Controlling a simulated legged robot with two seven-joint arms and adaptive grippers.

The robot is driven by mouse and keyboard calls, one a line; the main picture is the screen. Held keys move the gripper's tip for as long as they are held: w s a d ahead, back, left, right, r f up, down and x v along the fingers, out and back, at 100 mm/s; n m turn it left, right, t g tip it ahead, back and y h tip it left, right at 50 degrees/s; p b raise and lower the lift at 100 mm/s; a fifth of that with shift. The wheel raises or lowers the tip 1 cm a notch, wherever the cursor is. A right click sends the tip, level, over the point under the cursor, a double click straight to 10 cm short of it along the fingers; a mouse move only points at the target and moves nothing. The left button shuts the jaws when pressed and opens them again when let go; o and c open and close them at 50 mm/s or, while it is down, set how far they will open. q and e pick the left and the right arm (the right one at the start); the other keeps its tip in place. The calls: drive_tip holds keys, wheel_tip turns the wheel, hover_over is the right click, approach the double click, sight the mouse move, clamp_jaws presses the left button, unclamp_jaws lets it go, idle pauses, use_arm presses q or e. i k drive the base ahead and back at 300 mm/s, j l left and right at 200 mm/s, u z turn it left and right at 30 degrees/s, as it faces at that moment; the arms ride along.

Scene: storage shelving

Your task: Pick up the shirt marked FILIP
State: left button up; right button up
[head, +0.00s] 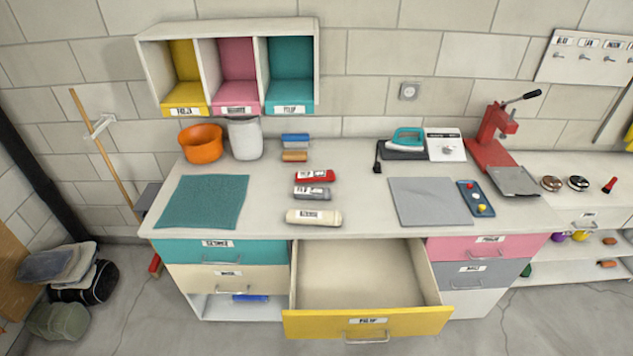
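Three rolled bundles with white name labels, which look like folded shirts, lie in a column on the counter in the head view. The red one (314,176) is farthest back, the grey one (312,192) is in the middle and the cream one (314,217) is near the front edge. The label on the grey one looks like FILIP, but the print is too small to be sure. Neither of my grippers is in view.
The yellow drawer (370,322) below is pulled open and empty. A three-part cubby (230,30) hangs above. A teal mat (203,202), orange bowl (201,143), grey mat (430,201), iron (408,139) and red press (493,135) share the counter.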

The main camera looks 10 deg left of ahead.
sight(318, 176)
drive_tip(key=i+j+z, duration=0.2)
drive_tip(key=j, duration=0.45)
drive_tip(key=i+j+z, duration=0.15)
drive_tip(key=j, duration=0.5)
drive_tip(key=j+z, duration=0.2)
drive_tip(key=j, duration=0.45)
